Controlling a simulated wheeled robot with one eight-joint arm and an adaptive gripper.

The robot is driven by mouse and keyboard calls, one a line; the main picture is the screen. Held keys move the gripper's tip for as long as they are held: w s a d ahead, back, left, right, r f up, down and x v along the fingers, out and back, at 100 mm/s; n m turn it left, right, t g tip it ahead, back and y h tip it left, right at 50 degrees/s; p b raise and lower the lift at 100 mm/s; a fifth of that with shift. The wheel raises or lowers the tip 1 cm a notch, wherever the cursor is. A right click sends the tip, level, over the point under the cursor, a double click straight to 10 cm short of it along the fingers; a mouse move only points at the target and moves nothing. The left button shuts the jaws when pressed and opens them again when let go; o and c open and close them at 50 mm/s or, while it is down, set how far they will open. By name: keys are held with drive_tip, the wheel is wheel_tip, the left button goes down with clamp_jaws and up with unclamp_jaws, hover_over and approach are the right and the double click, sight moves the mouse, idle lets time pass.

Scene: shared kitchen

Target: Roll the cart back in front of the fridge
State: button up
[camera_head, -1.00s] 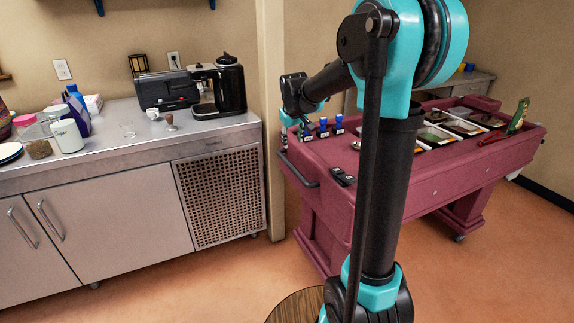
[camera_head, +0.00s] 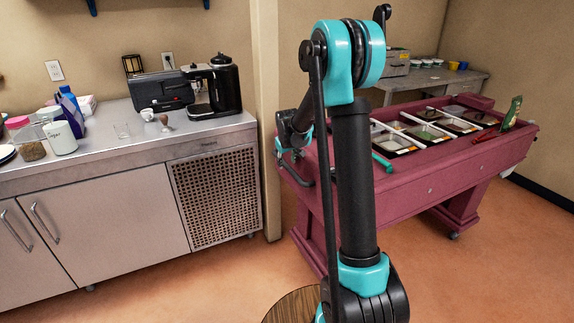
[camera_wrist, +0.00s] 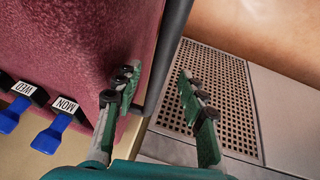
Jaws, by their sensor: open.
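The maroon cart (camera_head: 432,188) stands right of the steel counter, with several food pans (camera_head: 425,131) in its top. Its dark handle bar (camera_head: 295,176) runs along the near left end. My gripper (camera_head: 288,150) is at that end, partly hidden by my arm. In the wrist view my gripper (camera_wrist: 155,80) is open, and the dark handle bar (camera_wrist: 167,50) passes between its two fingers, close to the left one. I cannot tell whether they touch. I cannot tell whether the steel unit with a perforated panel (camera_head: 217,197) is the fridge.
The steel counter (camera_head: 95,150) holds a coffee machine (camera_head: 213,88) and jars. A wall corner (camera_head: 264,130) stands between counter and cart. A round wooden top (camera_head: 292,306) is at the bottom. Blue tags (camera_wrist: 47,138) marked MON and WED sit on the cart. Floor right of the cart is clear.

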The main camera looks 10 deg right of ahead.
drive_tip(key=shift+x, duration=1.15)
drive_tip(key=shift+c, duration=0.4)
clamp_jaws()
